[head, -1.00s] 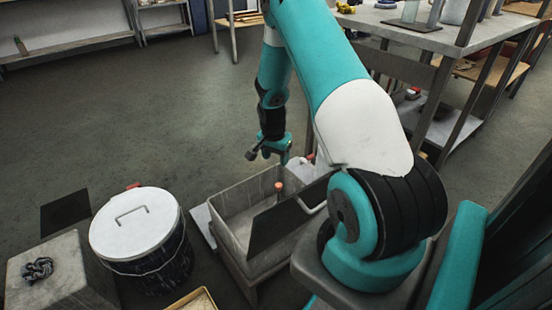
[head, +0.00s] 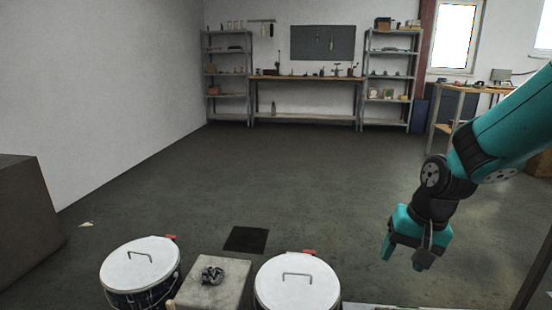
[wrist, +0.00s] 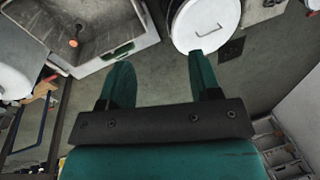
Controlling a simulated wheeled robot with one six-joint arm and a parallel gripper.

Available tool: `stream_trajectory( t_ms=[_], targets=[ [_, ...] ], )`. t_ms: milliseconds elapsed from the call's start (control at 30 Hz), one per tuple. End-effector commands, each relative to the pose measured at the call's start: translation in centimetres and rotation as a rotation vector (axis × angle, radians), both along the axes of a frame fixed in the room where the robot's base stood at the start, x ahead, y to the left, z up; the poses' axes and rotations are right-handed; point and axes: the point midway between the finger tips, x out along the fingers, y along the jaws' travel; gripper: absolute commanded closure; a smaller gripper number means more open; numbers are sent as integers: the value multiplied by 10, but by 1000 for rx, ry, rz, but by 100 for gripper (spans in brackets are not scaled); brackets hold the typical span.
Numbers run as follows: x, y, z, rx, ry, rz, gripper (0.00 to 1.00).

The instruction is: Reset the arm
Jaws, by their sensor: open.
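My gripper (head: 404,254) hangs at the right of the head view, above the floor and to the right of the white-lidded buckets. In the wrist view my gripper (wrist: 161,75) shows two teal fingers spread apart with nothing between them. Beyond the fingers lie a grey basin (wrist: 45,30) with an orange-tipped item in it, at upper left, and a white bucket lid (wrist: 206,22) at top right. The gripper touches nothing that I can see.
Two lidded buckets (head: 140,264) (head: 297,284) stand at the front, with a grey block (head: 216,290) bearing a dark knotted piece (head: 212,275) between them. A dark floor patch (head: 246,239) lies behind. Shelves (head: 228,88) and a workbench (head: 306,79) line the far wall. The middle floor is clear.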

Motion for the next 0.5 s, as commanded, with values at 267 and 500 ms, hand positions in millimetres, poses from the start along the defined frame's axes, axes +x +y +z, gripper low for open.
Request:
stream_trajectory(
  t_ms=[267,500],
  targets=[
    [-112,107,74,75,-95,625,42],
    [-198,140,97,113,-158,1018,42]
  ],
)
